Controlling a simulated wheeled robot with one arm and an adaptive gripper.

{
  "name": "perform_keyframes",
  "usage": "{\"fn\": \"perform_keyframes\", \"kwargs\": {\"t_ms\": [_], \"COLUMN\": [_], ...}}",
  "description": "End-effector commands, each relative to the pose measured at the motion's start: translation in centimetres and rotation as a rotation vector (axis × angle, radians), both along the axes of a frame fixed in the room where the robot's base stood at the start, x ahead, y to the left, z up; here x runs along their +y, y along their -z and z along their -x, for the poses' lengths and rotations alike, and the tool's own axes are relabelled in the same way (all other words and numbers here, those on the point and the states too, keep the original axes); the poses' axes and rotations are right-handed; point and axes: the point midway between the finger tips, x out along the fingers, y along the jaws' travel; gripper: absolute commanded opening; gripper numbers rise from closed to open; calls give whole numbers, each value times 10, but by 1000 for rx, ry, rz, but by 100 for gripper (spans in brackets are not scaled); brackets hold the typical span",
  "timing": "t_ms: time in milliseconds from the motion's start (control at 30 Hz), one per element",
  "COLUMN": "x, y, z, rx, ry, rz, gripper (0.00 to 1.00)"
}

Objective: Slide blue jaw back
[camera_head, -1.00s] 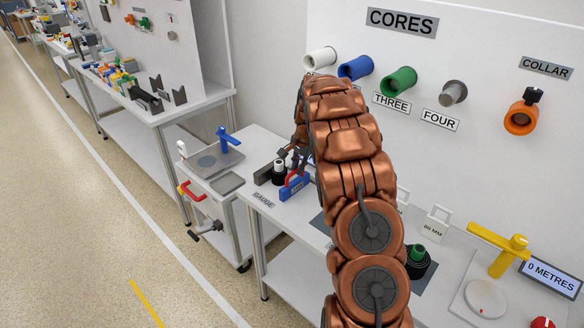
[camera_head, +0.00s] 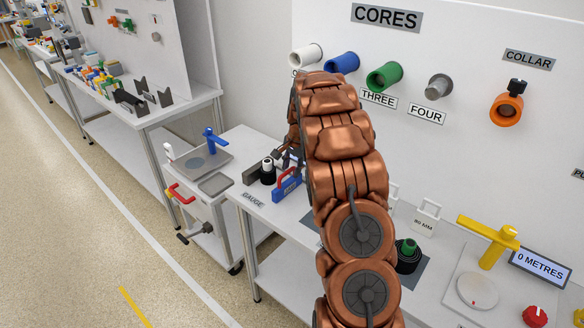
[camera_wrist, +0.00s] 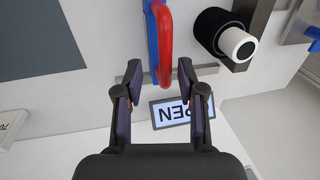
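In the wrist view a blue part (camera_wrist: 152,45) lies beside and under a red curved handle (camera_wrist: 166,45); I cannot tell whether it is the blue jaw. In the head view a blue block (camera_head: 288,188) with a red handle stands on the bench by the GAUGE label. Another blue piece (camera_wrist: 315,34) shows at the wrist view's right edge. My gripper (camera_wrist: 160,70) is open, with the near end of the red handle appearing between its fingertips. Contact is not clear. In the head view my arm partly hides this area.
A black roll with a white core (camera_wrist: 238,45) stands right of the handle, beside a grey metal bar (camera_wrist: 262,25). A sign reading OPEN (camera_wrist: 182,112) lies at the bench's edge. Coloured cores (camera_head: 384,76) stick out from the wall panel.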

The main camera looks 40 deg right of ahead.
Motion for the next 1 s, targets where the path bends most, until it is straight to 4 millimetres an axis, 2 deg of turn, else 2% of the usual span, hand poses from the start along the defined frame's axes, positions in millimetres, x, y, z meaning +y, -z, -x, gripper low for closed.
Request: {"fn": "perform_keyframes", "kwargs": {"t_ms": [267, 800, 1000], "x": [0, -5, -6], "y": [-8, -99, -116], "z": [0, 19, 22], "rx": [-2, -3, -3], "ry": [-1, 0, 1], "rz": [1, 1, 1], "gripper": [39, 39, 39]}}
